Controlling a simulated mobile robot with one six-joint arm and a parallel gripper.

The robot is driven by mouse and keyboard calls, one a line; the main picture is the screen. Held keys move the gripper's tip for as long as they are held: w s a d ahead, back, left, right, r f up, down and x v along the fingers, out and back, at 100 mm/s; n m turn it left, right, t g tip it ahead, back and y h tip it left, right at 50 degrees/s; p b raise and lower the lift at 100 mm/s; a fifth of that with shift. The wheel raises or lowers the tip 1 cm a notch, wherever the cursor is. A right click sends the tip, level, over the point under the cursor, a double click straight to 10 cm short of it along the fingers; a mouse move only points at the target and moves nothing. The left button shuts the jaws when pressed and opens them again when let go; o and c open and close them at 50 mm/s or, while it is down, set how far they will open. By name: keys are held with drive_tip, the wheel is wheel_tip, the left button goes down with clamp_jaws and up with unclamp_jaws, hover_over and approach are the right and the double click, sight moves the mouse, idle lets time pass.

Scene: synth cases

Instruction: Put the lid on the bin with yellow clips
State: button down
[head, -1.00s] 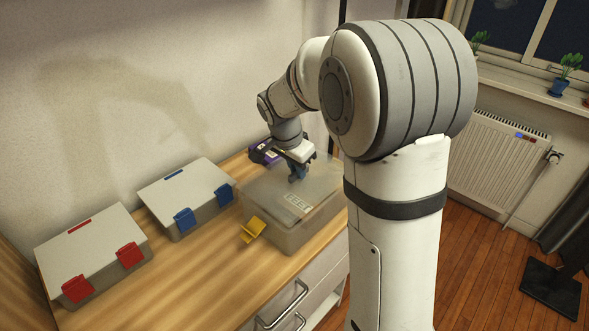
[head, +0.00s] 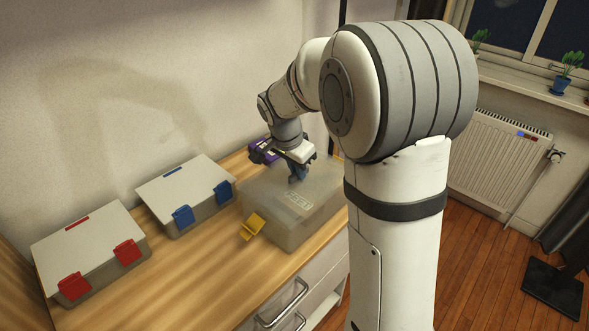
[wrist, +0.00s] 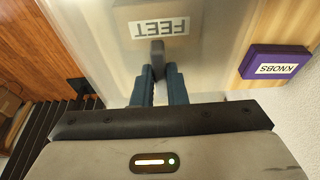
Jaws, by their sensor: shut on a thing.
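The bin with yellow clips (head: 290,238) is a translucent box at the right end of the bench. One yellow clip (head: 252,226) sticks out from its near left side. A frosted, see-through lid (head: 262,188) covers its top; I cannot tell whether it rests fully on the rim. My gripper (head: 297,178) is above it. In the wrist view my gripper (wrist: 158,72) is shut on the lid's small grey knob (wrist: 157,48). A label reading FEET (wrist: 160,27) shows beside the knob. The bin's far side is partly hidden by my arm.
A bin with red clips (head: 95,245) and a bin with blue clips (head: 190,192) stand to the left, both with pale lids on. A purple box marked KNOBS (wrist: 275,66) lies close to the bin by the wall. Bare bench (head: 180,270) lies in front.

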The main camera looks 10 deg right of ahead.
sight(291, 176)
drive_tip(key=shift+f, duration=0.25)
drive_tip(key=c, duration=1.4)
unclamp_jaws()
drive_tip(key=shift+o, duration=0.2)
drive_tip(key=v, duration=0.7)
drive_tip(key=shift+a+r, duration=0.1)
drive_tip(key=shift+r, duration=0.3)
drive_tip(key=s+f+n+y, duration=0.1)
drive_tip(key=s+n, duration=0.4)
drive_tip(key=s, duration=0.6)
drive_tip(key=s+d+f+n+y+p, duration=0.1)
drive_tip(key=s+n, duration=0.5)
drive_tip(key=s, duration=0.6)
drive_tip(key=shift+d+t+y, duration=0.3)
drive_tip(key=shift+d+t, duration=0.05)
drive_tip(key=shift+t, duration=0.05)
